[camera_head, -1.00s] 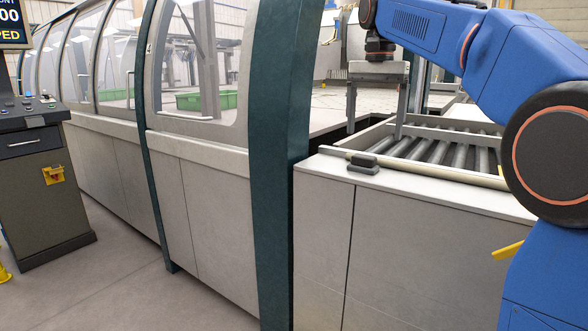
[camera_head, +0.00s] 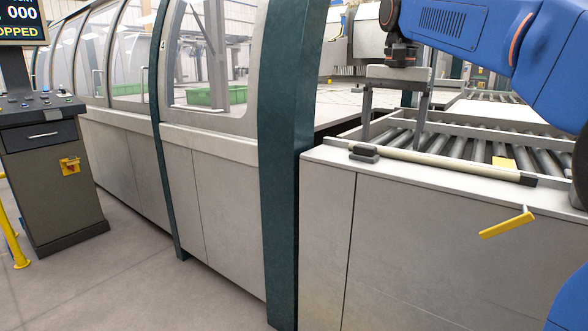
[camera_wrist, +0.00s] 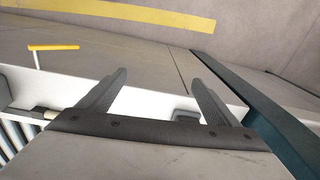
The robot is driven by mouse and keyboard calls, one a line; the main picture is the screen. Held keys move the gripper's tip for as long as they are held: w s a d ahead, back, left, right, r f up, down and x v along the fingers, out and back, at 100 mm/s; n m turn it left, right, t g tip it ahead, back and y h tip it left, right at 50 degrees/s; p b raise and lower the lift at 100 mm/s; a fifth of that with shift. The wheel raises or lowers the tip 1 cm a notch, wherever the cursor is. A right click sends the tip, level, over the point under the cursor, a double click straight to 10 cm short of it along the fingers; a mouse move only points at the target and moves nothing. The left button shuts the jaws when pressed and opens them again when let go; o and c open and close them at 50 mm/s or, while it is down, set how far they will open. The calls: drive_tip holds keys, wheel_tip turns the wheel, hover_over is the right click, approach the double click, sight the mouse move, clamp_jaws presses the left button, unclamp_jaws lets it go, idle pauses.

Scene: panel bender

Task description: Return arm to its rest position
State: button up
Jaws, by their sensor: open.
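My gripper (camera_head: 394,132) hangs at the end of my blue arm in the head view. Its two fingers point down, spread apart, with nothing between them. They overlap the left end of the roller table (camera_head: 440,180); the height gap is hard to tell. In the wrist view my gripper (camera_wrist: 158,78) is also open and empty, with white machine surface and grey cabinet panels beyond the fingers. My upper arm reaches in from the right edge of the head view, where it is partly cut off.
A dark green pillar (camera_head: 288,160) stands left of the roller table. A yellow handle (camera_head: 507,222) sticks out from the cabinet front. A control console (camera_head: 50,175) stands at the left, with a yellow rail (camera_head: 15,235) beside it. Grey floor (camera_head: 150,275) between is clear.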

drive_tip(key=s+d+f+n+t, duration=0.2)
drive_tip(key=s+d+f+n, duration=0.1)
drive_tip(key=s+f, duration=1.1)
drive_tip(key=s+d+f+n+t, duration=0.2)
drive_tip(key=s+d+f+n, duration=0.1)
drive_tip(key=s+f, duration=1.1)
wheel_tip(320, 180, down, 5)
drive_tip(key=shift+s+d+r, duration=0.2)
drive_tip(key=shift+s+d, duration=0.1)
drive_tip(key=shift+s, duration=0.1)
